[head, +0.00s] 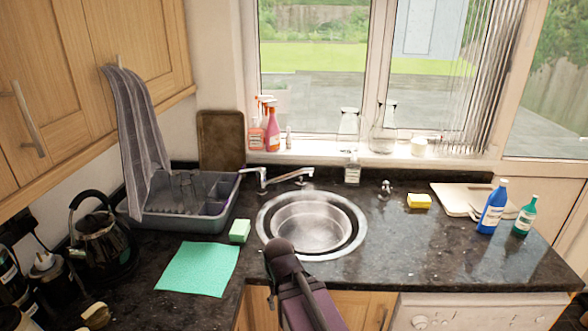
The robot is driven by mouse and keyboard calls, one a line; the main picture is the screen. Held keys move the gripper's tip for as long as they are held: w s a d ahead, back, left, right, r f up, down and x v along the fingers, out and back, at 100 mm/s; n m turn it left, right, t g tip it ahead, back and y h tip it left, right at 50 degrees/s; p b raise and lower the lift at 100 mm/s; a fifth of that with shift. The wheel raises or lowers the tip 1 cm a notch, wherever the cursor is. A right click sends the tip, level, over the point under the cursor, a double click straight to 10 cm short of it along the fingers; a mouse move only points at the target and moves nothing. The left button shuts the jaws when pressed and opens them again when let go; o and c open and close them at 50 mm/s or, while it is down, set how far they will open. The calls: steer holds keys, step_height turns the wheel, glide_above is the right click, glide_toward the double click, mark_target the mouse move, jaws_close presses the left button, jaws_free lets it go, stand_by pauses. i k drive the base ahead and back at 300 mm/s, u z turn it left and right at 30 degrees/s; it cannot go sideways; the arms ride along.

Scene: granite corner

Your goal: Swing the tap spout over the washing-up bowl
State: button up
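The chrome tap (263,181) stands at the back left of the round sink (262,222). One chrome arm reaches right from it, its end near the sink's back rim; a shorter one points left toward the grey rack. I cannot tell for certain which is the spout. A round metal bowl (312,232) sits inside the sink, looks empty, and has a dark gap around it. My dark arm rises from the bottom edge, its rounded front part in front of the sink's near left rim. My gripper fingers do not show.
A grey dish rack (190,222) with a striped towel (137,135) hanging above stands left of the tap. A green sponge (240,231) and green cloth (198,269) lie left of the sink. A soap bottle (352,170) stands behind it. Blue (493,208) and green (525,216) bottles stand right.

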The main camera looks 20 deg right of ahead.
mark_target(260, 186)
steer(key=z, duration=0.35)
steer(key=i, duration=0.85)
steer(key=z, duration=0.45)
